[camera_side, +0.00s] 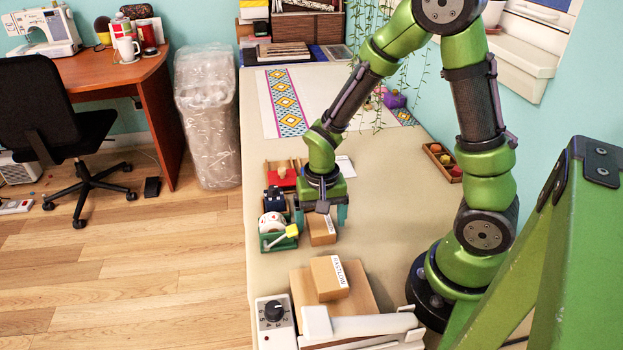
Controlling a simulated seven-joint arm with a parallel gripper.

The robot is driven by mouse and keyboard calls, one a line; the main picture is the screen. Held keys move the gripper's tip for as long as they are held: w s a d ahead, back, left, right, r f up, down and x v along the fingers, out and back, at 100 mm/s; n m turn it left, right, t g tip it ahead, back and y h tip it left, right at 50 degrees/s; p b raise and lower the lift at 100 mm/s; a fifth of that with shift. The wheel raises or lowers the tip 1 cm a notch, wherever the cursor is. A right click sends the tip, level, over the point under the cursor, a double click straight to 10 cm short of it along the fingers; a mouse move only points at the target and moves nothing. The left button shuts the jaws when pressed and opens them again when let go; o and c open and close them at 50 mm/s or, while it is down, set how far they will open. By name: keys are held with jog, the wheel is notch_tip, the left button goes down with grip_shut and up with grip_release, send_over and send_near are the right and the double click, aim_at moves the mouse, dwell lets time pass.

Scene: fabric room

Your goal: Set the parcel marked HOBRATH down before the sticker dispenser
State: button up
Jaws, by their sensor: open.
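A small brown parcel (321,231) with a white label lies on the table below my gripper; its label is too small to read. A second brown parcel (326,280) rests on a wooden board in front, with a label that I cannot read surely but that does not look like HOBRATH. A green holder with a white roll (273,223), seemingly the sticker dispenser, stands left of the first parcel. My gripper (320,216) points down, open, with its fingers over the first parcel's far end, one towards each side. I cannot tell whether they touch it.
A white dial unit (275,313) and a white-armed device (360,326) stand at the front by the wooden board (363,297). A wooden tray with a red item (282,177) lies behind the holder. A small wooden box (442,162) is at right. The table's middle is clear.

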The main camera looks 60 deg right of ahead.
notch_tip(320, 180, up, 16)
jog(key=s+a+r+n+t+y, duration=0.2)
jog(key=s+a+r+n+t, duration=0.1)
jog(key=s+r+n+t, duration=0.2)
notch_tip(320, 180, up, 2)
jog(key=shift+s+a+t, duration=0.4)
jog(key=shift+s+t, duration=0.25)
jog(key=shift+t, duration=0.45)
jog(key=shift+c, duration=0.3)
